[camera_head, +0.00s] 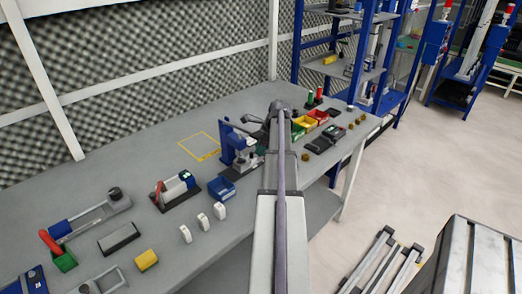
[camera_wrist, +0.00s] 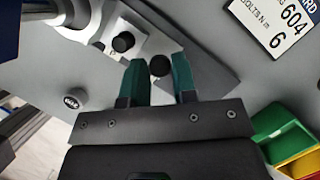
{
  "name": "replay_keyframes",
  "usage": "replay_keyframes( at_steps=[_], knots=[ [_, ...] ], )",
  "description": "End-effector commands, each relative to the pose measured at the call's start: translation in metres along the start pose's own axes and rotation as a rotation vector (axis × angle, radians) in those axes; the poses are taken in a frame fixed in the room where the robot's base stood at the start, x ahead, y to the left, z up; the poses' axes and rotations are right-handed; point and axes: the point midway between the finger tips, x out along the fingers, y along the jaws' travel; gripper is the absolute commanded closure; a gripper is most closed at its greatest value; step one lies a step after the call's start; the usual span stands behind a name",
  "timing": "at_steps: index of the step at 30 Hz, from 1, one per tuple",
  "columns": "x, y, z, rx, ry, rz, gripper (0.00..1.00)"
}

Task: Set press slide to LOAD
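The blue press (camera_head: 236,148) stands on the bench beside my arm, on a dark base. In the wrist view, a silver plate with a black round knob (camera_wrist: 123,42) lies over a dark grey base plate (camera_wrist: 205,72). A black ball knob (camera_wrist: 160,66) sits between the teal fingertips of my gripper (camera_wrist: 161,72). In the head view my arm hides most of the gripper. I cannot read a LOAD mark.
A lettered card (camera_wrist: 275,24) and a green bin (camera_wrist: 282,132) lie to the right in the wrist view. A blue bin (camera_head: 221,188), white blocks (camera_head: 203,221) and a red-handled fixture (camera_head: 174,188) stand left of my arm. A yellow outline (camera_head: 200,146) marks bare bench behind the press.

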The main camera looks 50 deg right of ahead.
Motion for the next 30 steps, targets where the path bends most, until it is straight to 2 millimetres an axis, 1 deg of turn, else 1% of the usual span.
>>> replay_keyframes(
  at_steps=[1, 6, 8, 15, 18, 22, 27, 30],
  knots=[
    [0.0, 0.0, 0.0, 0.0, 0.0, 0.0, 0.79],
    [0.0, 0.0, 0.0, 0.0, 0.0, 0.0, 0.95],
    [0.0, 0.0, 0.0, 0.0, 0.0, 0.0, 1.0],
    [0.0, 0.0, 0.0, 0.0, 0.0, 0.0, 1.0],
    [-0.001, -0.004, -0.003, 0.001, 0.0, 0.0, 1.0],
    [-0.006, -0.019, -0.016, 0.002, 0.0, 0.0, 1.0],
    [-0.017, -0.047, -0.041, 0.002, 0.0, 0.0, 1.0],
    [-0.021, -0.056, -0.051, 0.001, 0.0, 0.0, 1.0]
  ],
)
